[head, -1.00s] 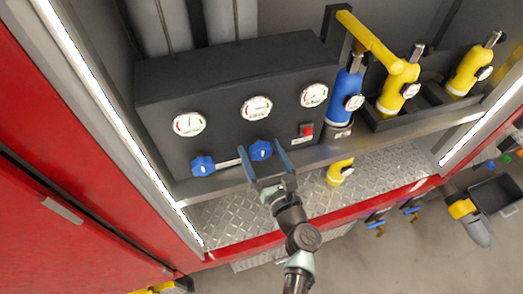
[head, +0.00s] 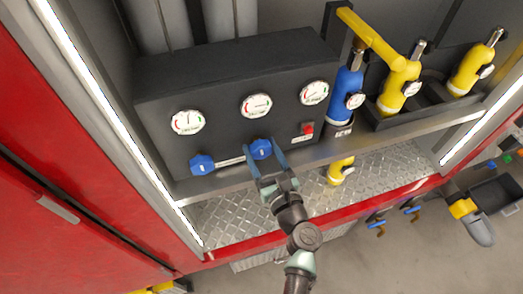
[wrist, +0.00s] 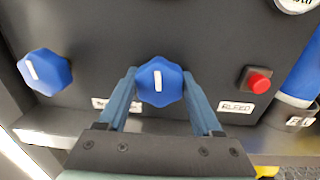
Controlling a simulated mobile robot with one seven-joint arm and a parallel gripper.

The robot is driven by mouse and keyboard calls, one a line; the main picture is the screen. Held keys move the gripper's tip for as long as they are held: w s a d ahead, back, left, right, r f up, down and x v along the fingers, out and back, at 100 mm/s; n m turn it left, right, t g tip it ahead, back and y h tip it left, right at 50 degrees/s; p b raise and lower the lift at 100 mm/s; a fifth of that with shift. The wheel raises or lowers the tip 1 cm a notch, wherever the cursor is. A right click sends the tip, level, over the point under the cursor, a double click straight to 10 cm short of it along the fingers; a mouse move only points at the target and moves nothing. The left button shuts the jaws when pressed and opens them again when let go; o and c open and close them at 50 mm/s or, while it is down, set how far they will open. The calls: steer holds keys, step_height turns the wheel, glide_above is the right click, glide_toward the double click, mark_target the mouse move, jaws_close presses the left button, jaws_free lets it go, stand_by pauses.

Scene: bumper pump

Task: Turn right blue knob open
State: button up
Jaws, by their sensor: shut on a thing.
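The right blue knob (head: 261,149) is on the lower front of the dark control panel (head: 225,150). In the wrist view the knob (wrist: 159,88) has a white mark that points nearly straight up. My gripper (wrist: 160,73) is shut on this knob, with one blue-grey finger on its left side and one on its right. In the head view my gripper (head: 262,147) reaches up to the knob from below. The left blue knob (head: 202,165) is apart from my gripper. Its white mark leans a little left in the wrist view (wrist: 45,72).
A red button (head: 307,129) sits on the panel right of my gripper. Gauges (head: 256,106) line the panel above the knobs. A blue nozzle (head: 346,98) and yellow ones (head: 398,88) stand to the right. A metal ledge (head: 390,135) runs below the panel.

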steer(key=n+b, duration=0.2)
steer(key=n, duration=0.2)
steer(key=shift+a+f, duration=0.1)
steer(key=shift+f, duration=0.1)
steer(key=n+b, duration=0.3)
steer(key=n, duration=0.1)
steer(key=shift+n, duration=0.4)
steer(key=n+b, duration=0.3)
steer(key=n, duration=0.2)
steer(key=shift+f+h+b, duration=0.1)
steer(key=shift+h+b, duration=0.2)
steer(key=shift+h, duration=0.1)
steer(key=shift+n+b, duration=0.95)
steer(key=shift+n, duration=0.55)
steer(key=shift+s, duration=0.1)
steer(key=o, duration=1.3)
steer(key=shift+r, duration=0.2)
steer(key=shift+o, duration=0.2)
